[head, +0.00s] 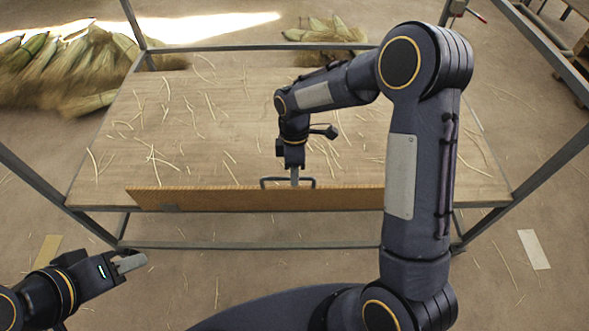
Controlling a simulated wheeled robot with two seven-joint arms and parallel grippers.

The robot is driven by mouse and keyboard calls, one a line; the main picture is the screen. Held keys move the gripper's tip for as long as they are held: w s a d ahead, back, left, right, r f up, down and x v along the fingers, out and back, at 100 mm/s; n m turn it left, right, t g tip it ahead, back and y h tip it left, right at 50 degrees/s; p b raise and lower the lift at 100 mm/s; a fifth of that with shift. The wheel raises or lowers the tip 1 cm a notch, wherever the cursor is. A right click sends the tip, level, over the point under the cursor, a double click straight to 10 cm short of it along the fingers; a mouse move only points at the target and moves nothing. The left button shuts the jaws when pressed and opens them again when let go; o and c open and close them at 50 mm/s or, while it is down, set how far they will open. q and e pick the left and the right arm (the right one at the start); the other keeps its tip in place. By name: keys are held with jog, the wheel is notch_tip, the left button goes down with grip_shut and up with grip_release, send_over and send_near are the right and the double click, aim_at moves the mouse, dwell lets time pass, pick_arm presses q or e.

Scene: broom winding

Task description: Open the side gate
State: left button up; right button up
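The side gate (230,199) is a long, low brown board along the near edge of the wooden table top (110,160). A dark bar handle (265,183) sits at the board's top edge near its middle. My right gripper (294,178) points down at the handle, with its fingers overlapping it in the head view. The fingers show edge-on, so I cannot tell whether they are closed on the bar. My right arm covers the gate's right end. My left gripper (132,262) is low at the left, apart from the gate; its fingers also show nearly edge-on.
Loose straws (200,100) are scattered over the table top. A grey metal frame (270,47) surrounds the table, with slanting posts at both sides. The floor in front of the table is mostly clear.

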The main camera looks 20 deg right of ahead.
grip_shut()
jog(key=shift+s, duration=0.1)
dwell(0.3)
